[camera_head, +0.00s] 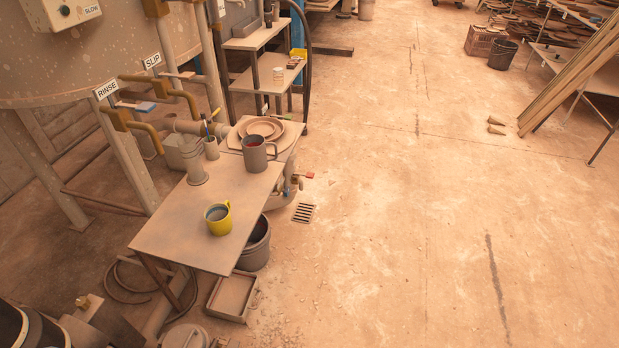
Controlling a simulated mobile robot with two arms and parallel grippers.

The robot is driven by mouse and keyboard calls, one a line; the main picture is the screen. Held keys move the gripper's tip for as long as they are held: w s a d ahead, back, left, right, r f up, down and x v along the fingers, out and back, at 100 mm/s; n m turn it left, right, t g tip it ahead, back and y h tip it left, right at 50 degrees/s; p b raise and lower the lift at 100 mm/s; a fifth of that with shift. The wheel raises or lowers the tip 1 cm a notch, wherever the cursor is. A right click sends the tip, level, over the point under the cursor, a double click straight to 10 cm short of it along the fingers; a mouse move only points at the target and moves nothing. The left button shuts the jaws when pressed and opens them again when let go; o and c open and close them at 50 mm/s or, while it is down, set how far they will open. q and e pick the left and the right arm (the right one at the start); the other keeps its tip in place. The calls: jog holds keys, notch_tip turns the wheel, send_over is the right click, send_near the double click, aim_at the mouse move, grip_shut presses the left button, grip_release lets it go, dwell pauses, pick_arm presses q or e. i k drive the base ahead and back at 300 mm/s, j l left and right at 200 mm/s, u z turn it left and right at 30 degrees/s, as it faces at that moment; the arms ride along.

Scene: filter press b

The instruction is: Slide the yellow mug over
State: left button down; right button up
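The yellow mug (218,219) stands upright on the near part of a small work table (172,231). Its handle points up and to the right, and its inside looks dark. Nothing touches it. Neither of my grippers is in view.
A larger grey mug (254,155) stands at the table's far right corner, by stacked round plates (261,128). A grey cup (196,165) and a brush holder (211,148) stand on the far left side. A bucket (257,246) and a tray (231,296) are on the floor.

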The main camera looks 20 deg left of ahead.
aim_at(218, 217)
jog(key=i+l, duration=0.1)
jog(key=i, duration=0.45)
jog(key=i+u, duration=0.1)
jog(key=i, duration=0.45)
jog(key=i+l, duration=0.15)
jog(key=i, duration=0.35)
jog(key=i+u, duration=0.25)
jog(key=u, duration=0.15)
jog(key=i+l+u, duration=0.2)
jog(key=u, duration=0.2)
jog(key=i+l+u, duration=0.2)
jog(key=u, duration=0.25)
jog(key=i+l+u, duration=0.2)
jog(key=u, duration=0.2)
jog(key=i+l+u, duration=0.1)
jog(key=l+u, duration=0.3)
